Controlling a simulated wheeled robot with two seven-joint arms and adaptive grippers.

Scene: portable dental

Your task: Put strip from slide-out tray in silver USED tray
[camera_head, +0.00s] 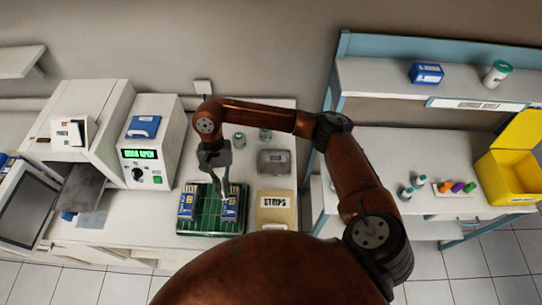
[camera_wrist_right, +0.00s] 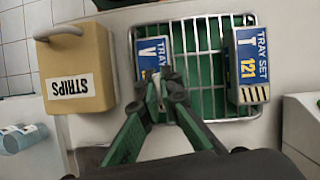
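My right gripper (camera_head: 225,194) is over the green wire rack (camera_head: 209,232), beside the right-hand blue tray-set box. A grey tray with a small label (camera_head: 274,162) sits behind the tan STRIPS box (camera_head: 275,209); the label is too small to read. I cannot make out a loose strip or a slide-out tray with one. My left gripper is not in view.
A second blue box (camera_head: 187,203) stands at the rack's left. Left are a white device with a green display (camera_head: 149,155) and a larger machine (camera_head: 92,115). Small jars (camera_head: 239,140) stand behind. A shelf unit and yellow bin (camera_head: 513,170) are right.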

